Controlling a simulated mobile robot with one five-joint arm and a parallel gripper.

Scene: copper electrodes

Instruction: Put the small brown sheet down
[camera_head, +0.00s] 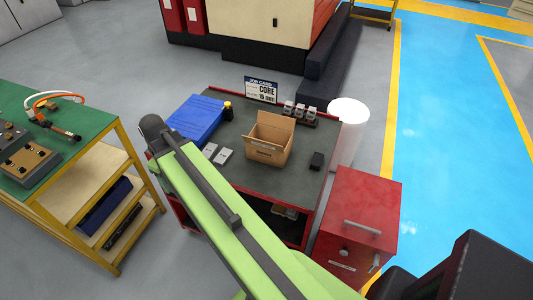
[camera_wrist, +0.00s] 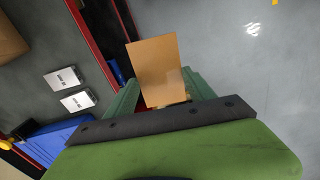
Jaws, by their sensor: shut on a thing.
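The small brown sheet (camera_wrist: 156,70) stands out from between the two green fingers of my gripper (camera_wrist: 160,100) in the wrist view. My gripper is shut on its lower end, which the fingers and the dark bar partly hide. The sheet is in the air beside the red edge of the dark-topped cart, with grey floor behind much of it. In the head view my arm hides the sheet and the gripper.
The cart top (camera_head: 238,116) bears an open cardboard box (camera_head: 268,150), a blue case (camera_head: 195,116), two pale cards (camera_head: 222,155), a job card sign (camera_head: 262,88) and a small black block (camera_head: 317,160). A green-topped bench (camera_head: 85,122) stands left, a red cabinet (camera_head: 375,195) right.

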